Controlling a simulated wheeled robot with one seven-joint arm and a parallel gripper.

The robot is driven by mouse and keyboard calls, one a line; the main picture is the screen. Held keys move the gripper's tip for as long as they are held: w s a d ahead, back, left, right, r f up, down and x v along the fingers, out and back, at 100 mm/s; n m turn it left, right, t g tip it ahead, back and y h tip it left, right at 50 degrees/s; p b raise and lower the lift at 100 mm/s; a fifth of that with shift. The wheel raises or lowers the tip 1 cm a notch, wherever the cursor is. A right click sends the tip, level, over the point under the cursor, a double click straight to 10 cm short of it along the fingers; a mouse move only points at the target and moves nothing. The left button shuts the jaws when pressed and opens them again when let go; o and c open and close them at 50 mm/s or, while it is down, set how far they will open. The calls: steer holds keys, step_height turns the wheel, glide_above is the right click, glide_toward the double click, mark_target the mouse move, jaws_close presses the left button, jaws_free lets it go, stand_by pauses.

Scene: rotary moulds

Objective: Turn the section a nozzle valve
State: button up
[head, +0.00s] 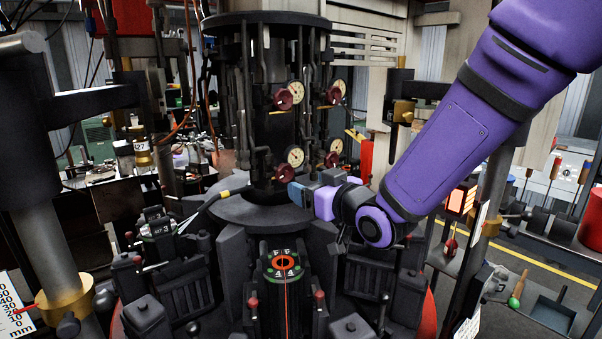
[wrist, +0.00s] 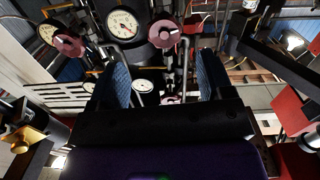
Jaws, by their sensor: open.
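Several dark red valve wheels sit beside round white gauges on the dark central column. In the head view they are an upper left wheel (head: 283,99), an upper right wheel (head: 333,95), a lower left wheel (head: 286,173) and a lower right wheel (head: 332,159). I cannot tell which one is section a. My gripper (head: 297,192), with blue finger pads, is just below the lower left wheel. In the wrist view my gripper (wrist: 164,80) is open, with a small wheel (wrist: 171,100) seen between its fingers. Larger wheels (wrist: 163,34) (wrist: 69,44) show beyond the fingertips. No contact is visible.
Thin vertical pipes (head: 247,110) surround the valves closely. Below is a ring of dark mould blocks (head: 285,290), one marked 4. A grey post with a brass collar (head: 66,298) stands at left. A lit red box (head: 461,200) stands right of my arm.

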mark_target(287, 176)
steer(key=shift+y, duration=0.4)
steer(key=x, duration=1.1)
steer(key=shift+f, duration=0.15)
steer(key=shift+s, duration=0.1)
steer(key=shift+c, duration=0.5)
steer(key=c, duration=0.8)
steer(key=shift+c, duration=0.2)
